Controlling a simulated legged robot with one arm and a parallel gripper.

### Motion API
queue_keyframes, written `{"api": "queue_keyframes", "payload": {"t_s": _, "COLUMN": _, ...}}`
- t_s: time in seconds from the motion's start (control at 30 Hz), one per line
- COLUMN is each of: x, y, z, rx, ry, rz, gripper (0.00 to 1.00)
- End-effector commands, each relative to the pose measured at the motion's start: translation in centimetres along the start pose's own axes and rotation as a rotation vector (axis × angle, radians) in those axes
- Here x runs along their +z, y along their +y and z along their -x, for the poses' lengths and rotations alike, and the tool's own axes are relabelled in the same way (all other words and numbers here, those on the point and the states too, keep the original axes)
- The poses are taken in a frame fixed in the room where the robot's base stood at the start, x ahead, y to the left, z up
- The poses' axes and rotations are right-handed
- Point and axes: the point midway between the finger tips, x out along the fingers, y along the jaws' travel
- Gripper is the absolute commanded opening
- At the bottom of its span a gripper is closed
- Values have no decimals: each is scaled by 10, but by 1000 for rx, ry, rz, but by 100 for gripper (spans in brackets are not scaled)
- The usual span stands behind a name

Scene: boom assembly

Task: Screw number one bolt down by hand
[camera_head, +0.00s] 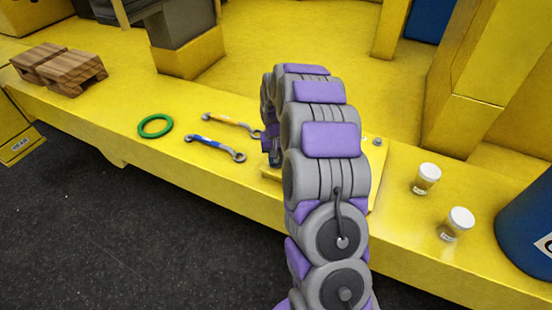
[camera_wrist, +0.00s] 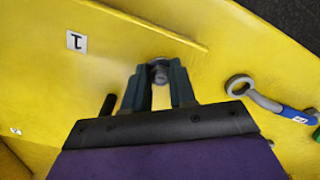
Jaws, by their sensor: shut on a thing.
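The number one bolt (camera_wrist: 160,66) is a grey metal bolt on the yellow plate (camera_wrist: 130,30), beside the white label marked 1 (camera_wrist: 76,41) in the wrist view. My gripper (camera_wrist: 158,82) is shut on the bolt, with one dark finger on each side of its head. The bolt's lower part is hidden, so I cannot tell how deep it sits. In the head view my arm covers the bolt and most of the gripper. Another grey bolt (camera_head: 378,142) shows at the plate's far right corner.
A blue-handled wrench (camera_head: 215,147) and a yellow-handled wrench (camera_head: 231,124) lie left of my arm, near a green ring (camera_head: 155,126). Wooden blocks (camera_head: 60,68) sit far left. Two white-lidded jars (camera_head: 427,178) (camera_head: 457,224) and a blue barrel (camera_head: 527,225) stand right.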

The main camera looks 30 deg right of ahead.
Motion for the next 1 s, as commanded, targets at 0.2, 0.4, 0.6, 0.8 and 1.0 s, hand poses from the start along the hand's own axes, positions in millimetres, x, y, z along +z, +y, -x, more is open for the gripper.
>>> {"api": "queue_keyframes", "payload": {"t_s": 0.2, "x": -2, "y": 0, "z": 2, "rx": 0, "ry": 5, "rz": 1, "gripper": 42}}
{"api": "queue_keyframes", "payload": {"t_s": 0.4, "x": -1, "y": 0, "z": 1, "rx": 0, "ry": 3, "rz": 1, "gripper": 51}}
{"api": "queue_keyframes", "payload": {"t_s": 0.6, "x": -1, "y": 0, "z": 4, "rx": 0, "ry": 3, "rz": 1, "gripper": 51}}
{"api": "queue_keyframes", "payload": {"t_s": 0.8, "x": -1, "y": 0, "z": 33, "rx": 0, "ry": 5, "rz": 2, "gripper": 51}}
{"api": "queue_keyframes", "payload": {"t_s": 1.0, "x": -2, "y": 0, "z": 78, "rx": 0, "ry": 6, "rz": 1, "gripper": 51}}
